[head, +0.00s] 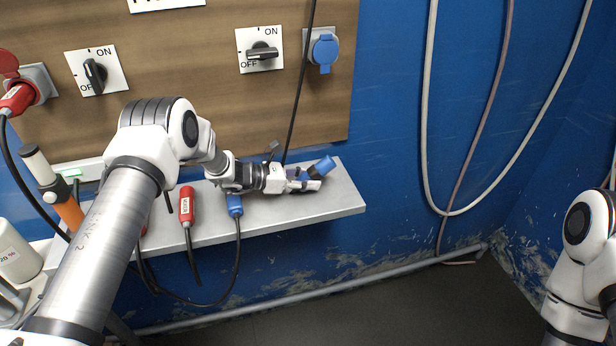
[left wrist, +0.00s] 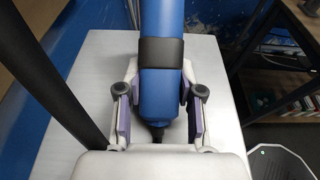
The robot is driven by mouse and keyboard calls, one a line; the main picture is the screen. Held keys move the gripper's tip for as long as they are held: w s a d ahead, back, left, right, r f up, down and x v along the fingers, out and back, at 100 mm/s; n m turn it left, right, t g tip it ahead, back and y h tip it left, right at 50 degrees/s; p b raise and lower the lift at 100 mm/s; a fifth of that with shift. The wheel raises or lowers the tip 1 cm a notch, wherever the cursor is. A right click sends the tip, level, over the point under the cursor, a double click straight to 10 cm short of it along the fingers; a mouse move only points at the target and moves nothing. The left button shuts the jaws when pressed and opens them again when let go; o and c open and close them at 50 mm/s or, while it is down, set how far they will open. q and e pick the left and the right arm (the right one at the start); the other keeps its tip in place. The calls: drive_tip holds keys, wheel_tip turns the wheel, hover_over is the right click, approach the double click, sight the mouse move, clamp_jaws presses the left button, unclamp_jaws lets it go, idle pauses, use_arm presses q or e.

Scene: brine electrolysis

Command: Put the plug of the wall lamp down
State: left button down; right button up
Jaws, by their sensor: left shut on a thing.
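The blue plug (head: 323,166) with a black band is between the fingers of my left gripper (head: 304,184), over the right end of the grey shelf (head: 345,205). In the left wrist view the blue plug (left wrist: 161,92) lies lengthwise between both finger pads, and the left gripper (left wrist: 159,112) is shut on it. The shelf surface (left wrist: 95,70) shows close below and around it. I cannot tell whether the plug touches the shelf. My right gripper is not in view; only part of my right arm shows at the right edge.
A blue wall socket (head: 323,50) with its lid sits beside a rotary switch (head: 262,52). A black cable (head: 301,85) hangs close to my left gripper. A red plug (head: 187,205) and another blue plug (head: 234,205) are at the shelf's front edge. Hoses (head: 428,120) hang on the right.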

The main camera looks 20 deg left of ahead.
use_arm(q)
drive_tip(key=shift+f+b, duration=0.1)
drive_tip(key=shift+b, duration=0.2)
drive_tip(key=c, duration=0.7)
unclamp_jaws()
drive_tip(key=shift+r+p, duration=0.2)
drive_tip(key=shift+p, duration=0.1)
drive_tip(key=b+v, duration=0.3)
drive_tip(key=v, duration=0.8)
drive_tip(key=shift+s+a+r, duration=0.1)
drive_tip(key=shift+s+a, duration=0.05)
drive_tip(key=shift+s, duration=0.05)
drive_tip(key=shift+s+a+r, duration=0.15)
